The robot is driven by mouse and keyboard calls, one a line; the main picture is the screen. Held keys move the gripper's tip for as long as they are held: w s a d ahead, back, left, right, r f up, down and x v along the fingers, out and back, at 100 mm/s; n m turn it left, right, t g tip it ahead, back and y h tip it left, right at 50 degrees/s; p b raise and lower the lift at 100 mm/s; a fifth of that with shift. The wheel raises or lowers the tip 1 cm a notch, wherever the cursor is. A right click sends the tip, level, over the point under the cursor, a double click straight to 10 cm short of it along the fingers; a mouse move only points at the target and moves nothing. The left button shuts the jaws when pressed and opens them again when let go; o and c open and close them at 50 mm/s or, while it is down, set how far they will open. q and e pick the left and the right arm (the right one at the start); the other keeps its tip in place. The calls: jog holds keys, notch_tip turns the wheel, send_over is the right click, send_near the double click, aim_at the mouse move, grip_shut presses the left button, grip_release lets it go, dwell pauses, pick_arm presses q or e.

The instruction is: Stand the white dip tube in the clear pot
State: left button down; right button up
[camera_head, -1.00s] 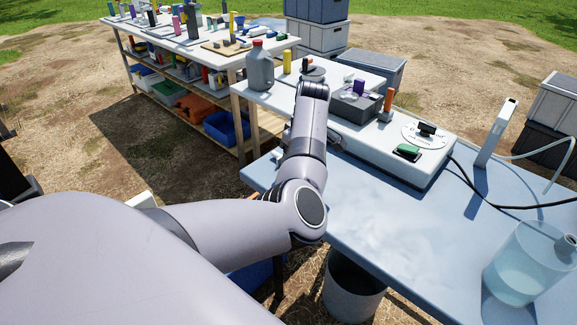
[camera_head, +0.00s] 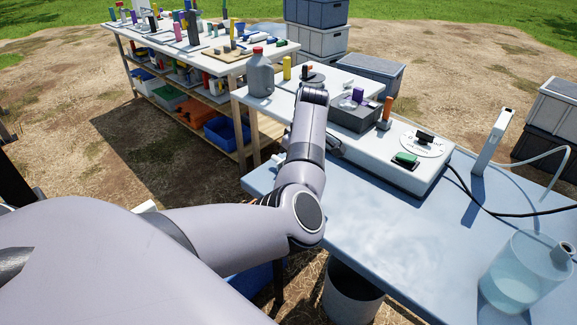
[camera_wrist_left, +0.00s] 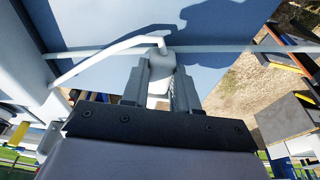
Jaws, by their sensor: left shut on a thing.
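My left gripper (camera_wrist_left: 160,88) is shut on a white piece (camera_wrist_left: 160,62) in the left wrist view. A curved white tube (camera_wrist_left: 115,47) runs from that piece to the left; this looks like the white dip tube, though its far end is unclear. In the head view the gripper is hidden behind my left forearm, and a small white bit (camera_head: 280,158) shows just left of it. My right gripper is not in view.
The blue table (camera_head: 385,235) has free room in front. A white upright post (camera_head: 491,145) with a pale hose stands behind the pot. A white unit (camera_head: 395,150), a grey jug (camera_head: 260,75) and a black cable lie farther back. A bucket (camera_head: 350,295) stands below the front edge.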

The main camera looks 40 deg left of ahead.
pick_arm(q)
jog(key=shift+a+p+v, duration=0.2)
jog(key=shift+p+v, duration=0.5)
jog(key=shift+v, duration=0.25)
jog(key=p+v, duration=0.2)
jog(key=p, duration=0.1)
jog(key=shift+a+r, duration=0.3)
jog(key=shift+r, duration=0.1)
jog(key=p+v, duration=0.2)
jog(key=a+p+v, duration=0.1)
jog(key=p, duration=0.1)
jog(key=shift+d+r, duration=0.15)
jog(key=shift+r, duration=0.35)
jog(key=shift+f, duration=0.1)
